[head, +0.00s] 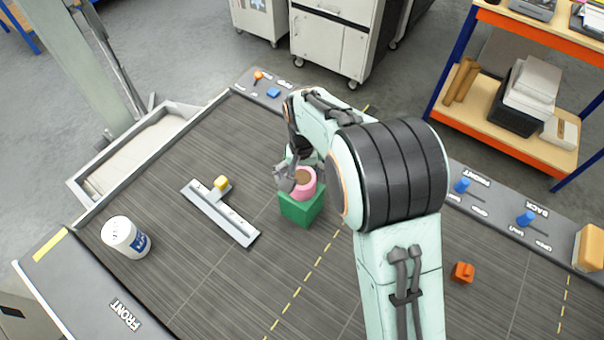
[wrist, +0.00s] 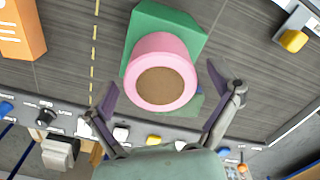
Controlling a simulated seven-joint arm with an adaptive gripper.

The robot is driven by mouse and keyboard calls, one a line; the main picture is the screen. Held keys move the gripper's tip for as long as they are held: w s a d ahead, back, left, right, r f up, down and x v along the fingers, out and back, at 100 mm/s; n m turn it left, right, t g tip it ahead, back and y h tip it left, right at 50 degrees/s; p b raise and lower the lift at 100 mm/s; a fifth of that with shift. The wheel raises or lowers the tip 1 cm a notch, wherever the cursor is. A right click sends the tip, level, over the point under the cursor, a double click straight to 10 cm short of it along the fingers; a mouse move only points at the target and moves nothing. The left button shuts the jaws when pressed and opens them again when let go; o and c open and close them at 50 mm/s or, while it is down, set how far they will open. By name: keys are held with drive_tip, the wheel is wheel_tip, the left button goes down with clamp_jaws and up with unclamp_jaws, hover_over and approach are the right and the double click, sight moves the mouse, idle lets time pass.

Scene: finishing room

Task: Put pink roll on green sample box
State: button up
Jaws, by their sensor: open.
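The pink roll (head: 309,184), with a brown core, stands on the green sample box (head: 302,212). In the wrist view the roll (wrist: 137,68) hides part of the box top (wrist: 150,20), and its end faces the camera. My gripper (head: 287,180) is beside the roll in the head view, partly hidden by my arm. In the wrist view my gripper (wrist: 165,90) is open, with one finger on each side of the roll. Gaps show between both fingers and the roll, and nothing is held.
A metal scraper bar with a yellow knob (head: 223,214) lies left of the box. A white tub (head: 125,237) stands farther left, and a small orange block (head: 464,271) lies to the right. Console strips with knobs edge the table. Dark tabletop around the box is clear.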

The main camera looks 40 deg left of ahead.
sight(302, 177)
wheel_tip(302, 177, up, 12)
drive_tip(key=shift+r, duration=0.2)
drive_tip(key=s+d+r+m, duration=0.1)
drive_tip(key=d+r, duration=0.1)
drive_tip(key=d, duration=0.7)
drive_tip(key=d+r+m, duration=0.1)
drive_tip(key=d+r, duration=0.1)
drive_tip(key=d, duration=0.6)
drive_tip(key=s+d+f+m, duration=0.1)
drive_tip(key=s+d, duration=0.5)
drive_tip(key=s, duration=0.1)
drive_tip(key=s+d+f+m, duration=0.2)
drive_tip(key=s+d, duration=0.5)
drive_tip(key=shift+s+d+f+m+y, duration=0.25)
drive_tip(key=shift+d+f+m+y, duration=0.05)
drive_tip(key=shift+y, duration=0.1)
